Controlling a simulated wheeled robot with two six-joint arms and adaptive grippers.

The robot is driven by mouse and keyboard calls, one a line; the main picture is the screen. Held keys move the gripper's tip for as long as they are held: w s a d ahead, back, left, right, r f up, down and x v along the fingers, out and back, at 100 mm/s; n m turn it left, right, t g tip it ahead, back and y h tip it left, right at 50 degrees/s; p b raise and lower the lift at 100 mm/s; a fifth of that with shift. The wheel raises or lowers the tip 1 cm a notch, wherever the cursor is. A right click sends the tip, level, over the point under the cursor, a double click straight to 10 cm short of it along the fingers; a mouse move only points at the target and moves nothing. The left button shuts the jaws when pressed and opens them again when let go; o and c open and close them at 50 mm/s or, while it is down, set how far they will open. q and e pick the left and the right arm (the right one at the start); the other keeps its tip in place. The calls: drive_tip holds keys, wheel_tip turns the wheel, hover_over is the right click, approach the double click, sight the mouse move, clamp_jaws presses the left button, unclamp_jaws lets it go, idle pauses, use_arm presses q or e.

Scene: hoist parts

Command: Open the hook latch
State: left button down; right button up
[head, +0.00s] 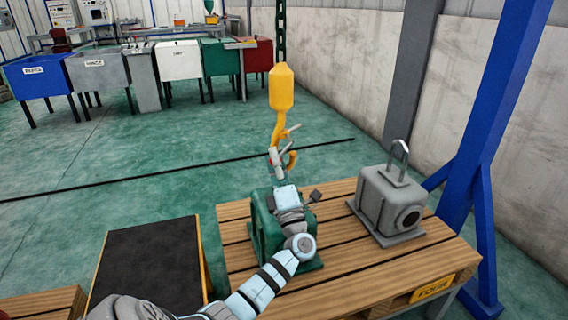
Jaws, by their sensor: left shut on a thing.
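A yellow hook (292,160) hangs below a yellow block (281,88) on a dark green chain, above the pallet. My left arm reaches up from the bottom of the head view. My left gripper (276,158) is at the left side of the hook, at its opening, and is shut on what looks like the hook latch. The latch is small and mostly hidden by the fingers, so its exact angle cannot be told. My right gripper is not in view.
A green housing (262,232) stands on the wooden pallet (345,278), partly behind my arm. A grey housing (390,200) with a metal loop stands to its right. A blue post (490,120) rises at the right. Bins (38,78) line the back; open floor lies between.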

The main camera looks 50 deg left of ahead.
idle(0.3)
use_arm(q)
drive_tip(key=c, duration=1.3)
unclamp_jaws()
drive_tip(key=v, duration=1.2)
drive_tip(key=shift+w+f, duration=0.1)
drive_tip(key=shift+w, duration=0.05)
